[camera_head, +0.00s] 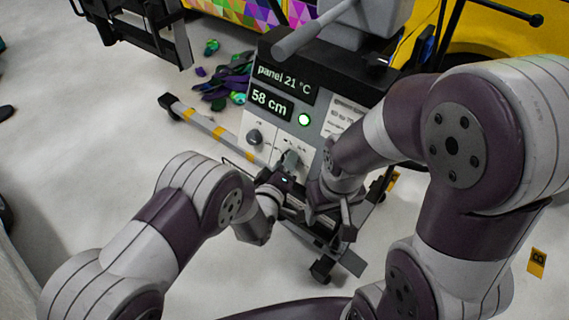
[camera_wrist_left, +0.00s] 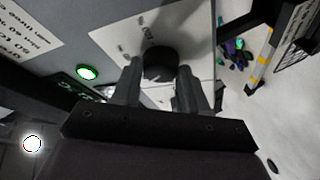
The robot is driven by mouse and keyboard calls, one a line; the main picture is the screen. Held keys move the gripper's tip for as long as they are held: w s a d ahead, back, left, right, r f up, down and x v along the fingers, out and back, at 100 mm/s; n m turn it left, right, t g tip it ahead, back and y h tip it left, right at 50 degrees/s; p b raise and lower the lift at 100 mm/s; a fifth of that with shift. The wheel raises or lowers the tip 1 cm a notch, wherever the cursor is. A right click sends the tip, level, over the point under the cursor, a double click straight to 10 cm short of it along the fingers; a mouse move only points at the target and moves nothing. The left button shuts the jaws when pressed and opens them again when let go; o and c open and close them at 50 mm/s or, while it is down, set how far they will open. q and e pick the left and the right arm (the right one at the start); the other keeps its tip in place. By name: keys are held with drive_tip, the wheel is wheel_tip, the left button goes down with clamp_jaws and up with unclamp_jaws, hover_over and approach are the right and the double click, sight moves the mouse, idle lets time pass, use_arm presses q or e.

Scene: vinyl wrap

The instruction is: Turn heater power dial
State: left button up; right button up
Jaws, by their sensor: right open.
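The heater's control box (camera_head: 326,77) stands in the middle of the head view, with a pale plate on its front. One dark round dial (camera_head: 254,137) shows on the plate's left side. My left gripper (camera_head: 290,160) is at the plate, right of that dial, and covers what is behind its fingers. In the left wrist view a dark dial (camera_wrist_left: 161,63) sits between the fingertips of the left gripper (camera_wrist_left: 160,88). The fingers are apart on either side of it; contact is unclear. My right gripper (camera_head: 328,214) is open, low in front of the box, partly hidden by its own arm.
The box's displays (camera_head: 272,104) read "panel 21 °C" and "58 cm", and a green light (camera_head: 304,119) is lit. A striped bar (camera_head: 215,130) extends left near the floor. Purple and green scraps (camera_head: 225,85) lie on the floor behind.

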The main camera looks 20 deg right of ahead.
use_arm(q)
drive_tip(key=o, duration=0.4)
drive_tip(key=p+v, duration=0.1)
drive_tip(key=v, duration=1.1)
drive_tip(key=shift+s+a, duration=0.15)
drive_tip(key=shift+s, duration=0.15)
